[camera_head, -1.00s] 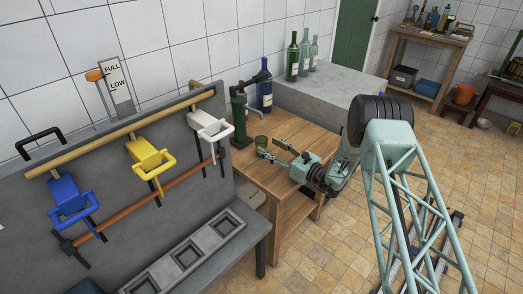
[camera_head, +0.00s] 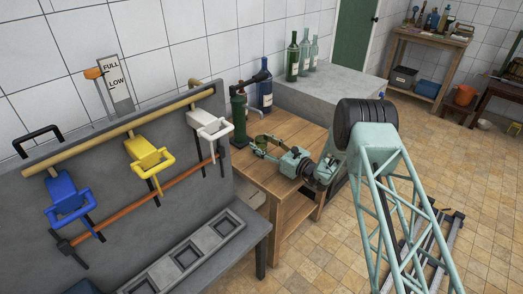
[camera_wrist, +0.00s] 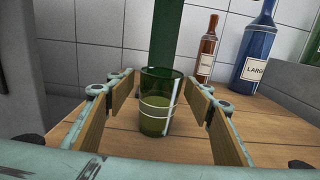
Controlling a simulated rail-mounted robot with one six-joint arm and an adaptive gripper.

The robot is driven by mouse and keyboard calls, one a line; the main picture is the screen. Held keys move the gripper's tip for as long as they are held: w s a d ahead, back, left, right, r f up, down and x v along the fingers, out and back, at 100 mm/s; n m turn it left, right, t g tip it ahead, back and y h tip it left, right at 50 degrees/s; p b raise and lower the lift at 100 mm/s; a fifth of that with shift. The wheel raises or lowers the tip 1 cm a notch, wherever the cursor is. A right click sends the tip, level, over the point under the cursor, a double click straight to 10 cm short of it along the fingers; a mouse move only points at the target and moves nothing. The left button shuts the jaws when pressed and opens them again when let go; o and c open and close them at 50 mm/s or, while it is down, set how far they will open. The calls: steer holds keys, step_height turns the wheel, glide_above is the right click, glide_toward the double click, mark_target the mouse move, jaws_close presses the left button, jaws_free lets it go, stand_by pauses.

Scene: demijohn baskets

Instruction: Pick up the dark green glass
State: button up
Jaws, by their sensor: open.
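The dark green glass (camera_wrist: 158,103) stands upright on the wooden table (camera_wrist: 120,142) in the wrist view. Pale rings run around it, and its lower part looks lighter green. My gripper (camera_wrist: 160,100) is open, with one wood-faced finger on each side of the glass and a visible gap on both sides. In the head view the glass (camera_head: 262,141) shows small and partly covered between the fingers of my gripper (camera_head: 264,146), near the table's back left.
A green corking device (camera_head: 239,118) and a blue bottle (camera_head: 265,96) stand behind the glass. The wrist view also shows a small brown bottle (camera_wrist: 206,50). A grey panel with coloured handles (camera_head: 110,180) stands left of the table. The table's front right is clear.

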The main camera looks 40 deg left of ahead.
steer(key=shift+c, duration=0.7)
steer(key=c, duration=1)
steer(key=shift+r, duration=0.3)
steer(key=shift+r+p, duration=0.45)
steer(key=shift+r, duration=1.05)
steer(key=shift+s+d+r+p, duration=0.1)
steer(key=shift+d+r+p, duration=0.2)
steer(key=shift+d, duration=2.3)
steer(key=shift+s+d+r+p, duration=0.1)
steer(key=shift+d+r+p, duration=0.2)
steer(key=shift+d, duration=2.25)
steer(key=shift+s+d+r+p, duration=0.15)
steer(key=shift+d+p, duration=0.25)
steer(key=shift+d, duration=2.2)
steer(key=shift+w+d, duration=0.1)
steer(key=shift+d, duration=0.15)
